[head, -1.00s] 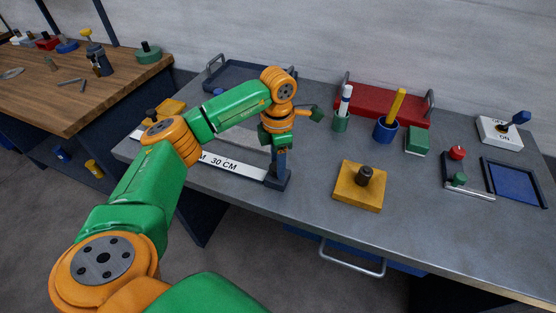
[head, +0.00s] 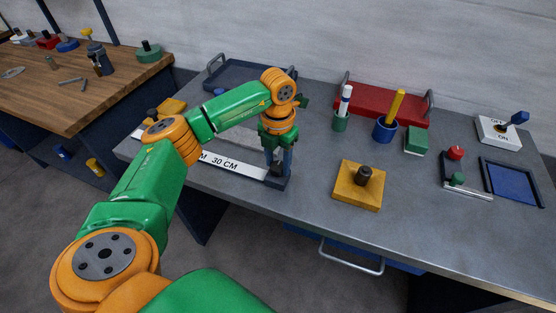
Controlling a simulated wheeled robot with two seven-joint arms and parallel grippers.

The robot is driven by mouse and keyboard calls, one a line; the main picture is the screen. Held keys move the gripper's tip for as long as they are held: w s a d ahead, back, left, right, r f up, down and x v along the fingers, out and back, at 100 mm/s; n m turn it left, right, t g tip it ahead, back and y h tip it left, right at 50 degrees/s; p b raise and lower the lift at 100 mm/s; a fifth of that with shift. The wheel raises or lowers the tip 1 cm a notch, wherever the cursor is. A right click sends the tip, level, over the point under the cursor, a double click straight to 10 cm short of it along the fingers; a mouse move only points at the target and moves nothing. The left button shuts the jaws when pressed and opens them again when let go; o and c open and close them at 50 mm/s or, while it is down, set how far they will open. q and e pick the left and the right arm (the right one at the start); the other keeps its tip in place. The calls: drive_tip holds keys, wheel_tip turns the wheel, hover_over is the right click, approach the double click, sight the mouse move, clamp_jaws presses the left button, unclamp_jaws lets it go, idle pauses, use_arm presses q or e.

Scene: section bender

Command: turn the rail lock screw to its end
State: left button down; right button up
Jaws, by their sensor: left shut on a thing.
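The white rail marked "30 CM" (head: 225,162) lies on the grey bench, with a dark block (head: 284,183) at its right end. My left gripper (head: 278,167) points straight down over this block. Its two dark fingers show side by side, shut on the rail lock screw (head: 277,169), a small dark knob on top of the block. The fingers hide much of the screw, and I cannot tell how far it is turned. My right gripper is not in view.
A yellow block with a black knob (head: 357,195) stands right of the rail end. Behind are a green pen cup (head: 340,124), a blue cup (head: 384,133) and a red tray (head: 375,103). A switch box (head: 498,135) is far right.

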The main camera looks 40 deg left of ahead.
sight(277, 165)
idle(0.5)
use_arm(q)
drive_tip(key=shift+c, duration=1.7)
unclamp_jaws()
wheel_tip(277, 165, up, 7)
drive_tip(key=shift+r+b, duration=0.1)
drive_tip(key=shift+b, duration=0.55)
